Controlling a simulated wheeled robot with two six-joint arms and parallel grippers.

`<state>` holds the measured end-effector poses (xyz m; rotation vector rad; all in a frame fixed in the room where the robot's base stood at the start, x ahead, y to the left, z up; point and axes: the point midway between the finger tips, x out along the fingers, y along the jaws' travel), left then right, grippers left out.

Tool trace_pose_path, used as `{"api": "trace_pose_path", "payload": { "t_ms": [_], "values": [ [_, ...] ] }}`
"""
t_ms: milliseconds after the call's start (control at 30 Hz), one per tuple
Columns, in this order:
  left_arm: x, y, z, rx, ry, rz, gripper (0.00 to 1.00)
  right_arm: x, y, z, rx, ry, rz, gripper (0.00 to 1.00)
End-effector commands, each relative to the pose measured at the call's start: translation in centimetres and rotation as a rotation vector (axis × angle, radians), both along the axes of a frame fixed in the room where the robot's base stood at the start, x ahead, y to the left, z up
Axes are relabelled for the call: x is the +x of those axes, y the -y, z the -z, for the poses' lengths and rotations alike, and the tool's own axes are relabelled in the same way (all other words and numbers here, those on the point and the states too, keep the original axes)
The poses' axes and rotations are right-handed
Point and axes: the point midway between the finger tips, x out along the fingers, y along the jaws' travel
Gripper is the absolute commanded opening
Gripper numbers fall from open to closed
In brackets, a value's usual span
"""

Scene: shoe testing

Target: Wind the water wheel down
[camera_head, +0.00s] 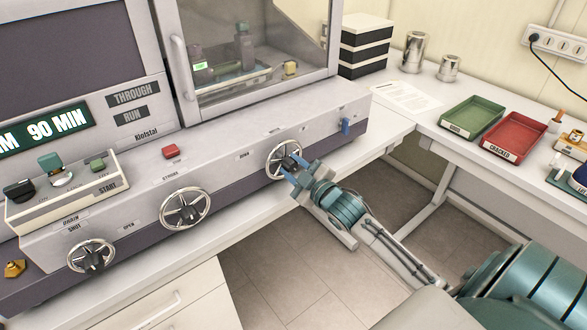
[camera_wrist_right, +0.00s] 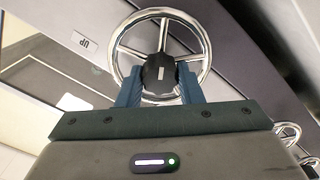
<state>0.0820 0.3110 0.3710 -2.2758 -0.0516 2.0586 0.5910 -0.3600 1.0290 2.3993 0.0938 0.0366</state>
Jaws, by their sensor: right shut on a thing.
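The handwheel at the right of the machine front (camera_head: 269,160) has a silver rim, spokes and a black hub. A label beside it in the head view appears to read DOWN. My right gripper (camera_head: 293,167) reaches it from the front right and is shut on its hub. In the right wrist view the wheel (camera_wrist_right: 207,45) faces me, its black hub (camera_wrist_right: 159,72) with a white mark between the two blue fingers. A label reading UP (camera_wrist_right: 85,43) lies to its left there. The lower rim is partly hidden by the gripper. My left gripper is not in view.
Two more handwheels sit along the front, a middle one (camera_head: 185,209) and a left one (camera_head: 91,256). A blue lever (camera_head: 346,126) is just right of the held wheel. A green tray (camera_head: 473,117) and red tray (camera_head: 515,139) stand on the right bench.

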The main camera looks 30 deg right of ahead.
Motion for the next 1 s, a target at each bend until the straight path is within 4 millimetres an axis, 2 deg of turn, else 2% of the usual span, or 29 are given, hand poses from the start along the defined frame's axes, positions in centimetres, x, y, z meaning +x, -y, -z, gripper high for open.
{"api": "trace_pose_path", "payload": {
  "t_ms": [467, 500, 600, 1000],
  "values": [
    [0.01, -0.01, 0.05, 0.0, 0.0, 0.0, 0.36, 0.01, -0.01, -0.04, -0.015, 0.002, -0.001, 0.1],
    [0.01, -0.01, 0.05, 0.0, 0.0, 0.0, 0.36, 0.0, -0.01, -0.04, -0.015, 0.002, -0.001, 0.37],
    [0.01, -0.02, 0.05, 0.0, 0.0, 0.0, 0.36, 0.0, -0.01, -0.04, -0.014, 0.002, -0.001, 0.55],
    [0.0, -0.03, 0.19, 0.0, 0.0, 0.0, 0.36, -0.56, 0.08, 0.14, -0.017, -0.001, 0.001, 0.55]
  ]
}}
